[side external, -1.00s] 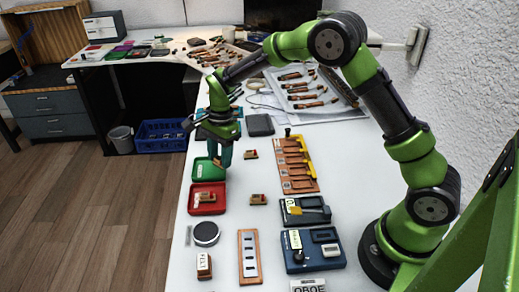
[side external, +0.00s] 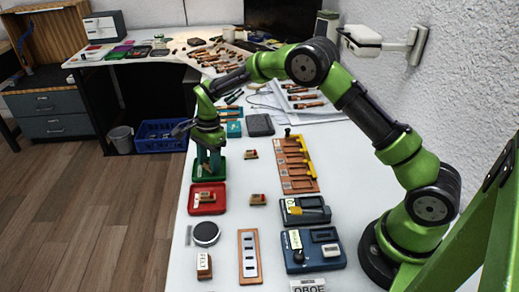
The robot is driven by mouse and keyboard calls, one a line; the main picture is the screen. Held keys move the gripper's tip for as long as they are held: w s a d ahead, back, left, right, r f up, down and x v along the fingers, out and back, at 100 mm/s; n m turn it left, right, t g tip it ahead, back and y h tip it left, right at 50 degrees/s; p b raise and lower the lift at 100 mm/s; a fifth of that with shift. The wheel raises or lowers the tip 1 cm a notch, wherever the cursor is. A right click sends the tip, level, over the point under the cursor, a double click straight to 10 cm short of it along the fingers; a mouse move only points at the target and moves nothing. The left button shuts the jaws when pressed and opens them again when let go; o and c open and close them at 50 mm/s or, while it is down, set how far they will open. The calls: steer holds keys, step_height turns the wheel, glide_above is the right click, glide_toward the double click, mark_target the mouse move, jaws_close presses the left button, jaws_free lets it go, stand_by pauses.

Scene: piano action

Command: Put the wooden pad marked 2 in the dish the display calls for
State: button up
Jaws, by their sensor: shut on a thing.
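My gripper (side external: 209,172) points down over the green dish (side external: 198,179), shut on a small wooden pad that the fingers mostly hide; its mark cannot be read. The red dish (side external: 194,208) in front holds a wooden pad (side external: 207,197) with a red top and pale label. Two similar pads lie on the white table to the right, one by the green dish (side external: 251,154) and one by the red dish (side external: 258,199). A teal dish (side external: 234,129) lies behind my gripper. The blue device (side external: 312,249) has a small screen; I cannot read it.
A wooden rack with yellow parts (side external: 296,165) and a dark box (side external: 305,210) stand right of the pads. A round grey-topped tin (side external: 206,233), a FELT block (side external: 204,266) and a slotted wooden strip (side external: 250,256) lie in front. A black case (side external: 260,125) lies behind.

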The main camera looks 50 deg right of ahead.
steer(key=shift+f, duration=0.15)
steer(key=o, duration=1.1)
steer(key=s+d+r+n+t, duration=0.1)
steer(key=s+r+n, duration=0.15)
steer(key=r, duration=0.75)
steer(key=s+d+r+n+t, duration=0.1)
steer(key=s+r, duration=0.2)
steer(key=r, duration=0.7)
steer(key=s+r+n+t, duration=0.1)
steer(key=s+n, duration=0.4)
steer(key=s, duration=0.7)
steer(key=s+d+r+n+t, duration=0.1)
steer(key=s+n+t, duration=0.3)
steer(key=s, duration=0.8)
steer(key=shift+s+r+n+y, duration=0.15)
steer(key=shift+r+n+y, duration=0.15)
steer(key=shift+r+n, duration=0.35)
